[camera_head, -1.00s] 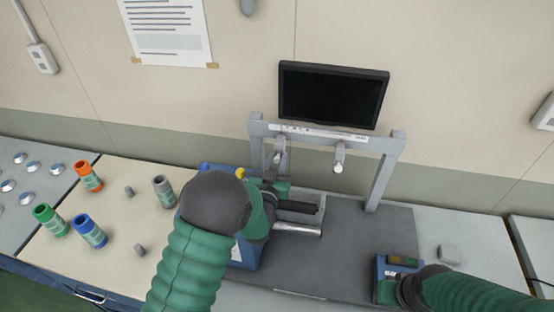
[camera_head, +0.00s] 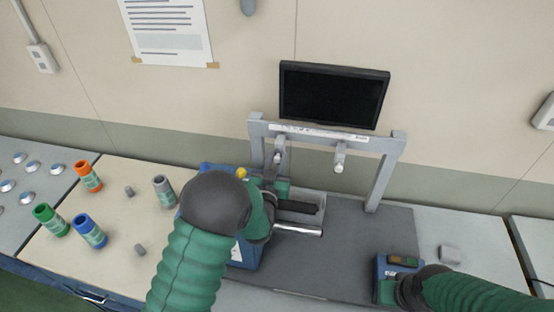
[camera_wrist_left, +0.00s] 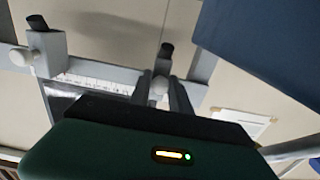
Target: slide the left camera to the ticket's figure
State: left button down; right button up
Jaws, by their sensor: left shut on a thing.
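The left camera (camera_head: 278,157) hangs from the grey overhead rail (camera_head: 315,133). My left gripper (camera_head: 272,170) is at it, partly hidden behind my own wrist. In the left wrist view the dark fingers (camera_wrist_left: 170,95) close around the lower part of the left camera (camera_wrist_left: 164,60), at its pale knob. The right camera (camera_head: 339,158) hangs apart on the same rail. A white scale strip (camera_head: 320,132) runs along the rail; its figures are too small to read. My right gripper (camera_head: 385,289) is low at a blue box; its fingers are hidden.
A black monitor (camera_head: 333,95) stands behind the rail. The blue box (camera_head: 400,263) is at front right. Metal rollers (camera_head: 298,229) lie below the left camera. Several coloured cylinders, among them an orange one (camera_head: 88,177), stand at left. A printed sheet (camera_head: 168,30) is on the wall.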

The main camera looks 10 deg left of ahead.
pick_arm(q)
jog(key=d+b, duration=0.1)
jog(key=d, duration=0.3)
jog(key=shift+d, duration=0.1)
jog(key=c, duration=1.3)
grip_release()
jog(key=shift+w, duration=0.1)
jog(key=s+p, duration=0.2)
jog(key=s, duration=1.5)
jog(key=shift+f, duration=0.1)
